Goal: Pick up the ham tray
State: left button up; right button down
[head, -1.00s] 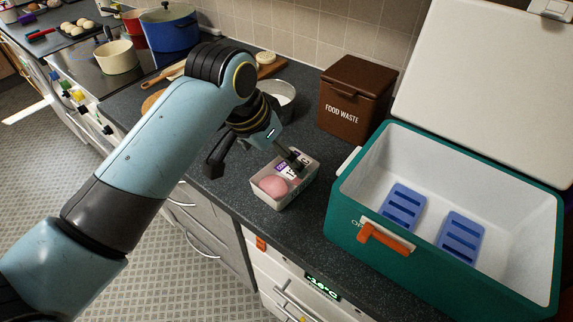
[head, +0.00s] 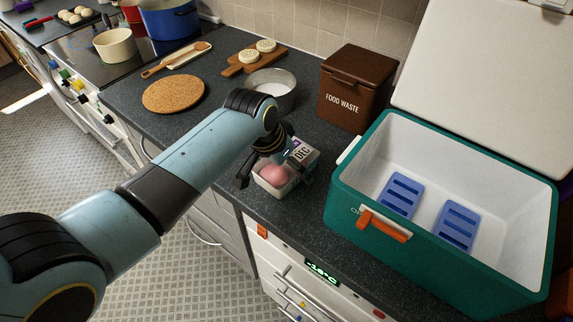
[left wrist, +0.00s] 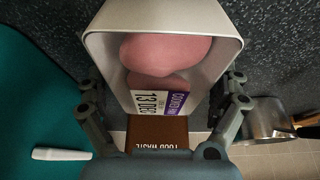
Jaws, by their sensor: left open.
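The ham tray (head: 271,190) is a small pale tray on the dark worktop, with pink ham (head: 273,174) and a white and purple label inside. In the left wrist view the tray (left wrist: 222,62) fills the upper middle, the ham (left wrist: 165,52) showing in it. My left gripper (head: 276,180) is above and around the tray, its fingers open on opposite sides of it. In the left wrist view the fingers (left wrist: 164,104) show left and right of the tray walls. Whether they touch the walls I cannot tell. My right gripper is not in view.
An open green cooler (head: 345,207) with blue ice packs (head: 456,226) stands right of the tray. A brown food waste bin (head: 352,92) and a metal bowl (head: 285,99) are behind. A cork mat (head: 173,94) lies left. The worktop's front edge is close to the tray.

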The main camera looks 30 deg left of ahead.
pick_arm(q)
jog(key=shift+r, duration=0.1)
jog(key=c, duration=1.4)
jog(key=shift+o, duration=0.2)
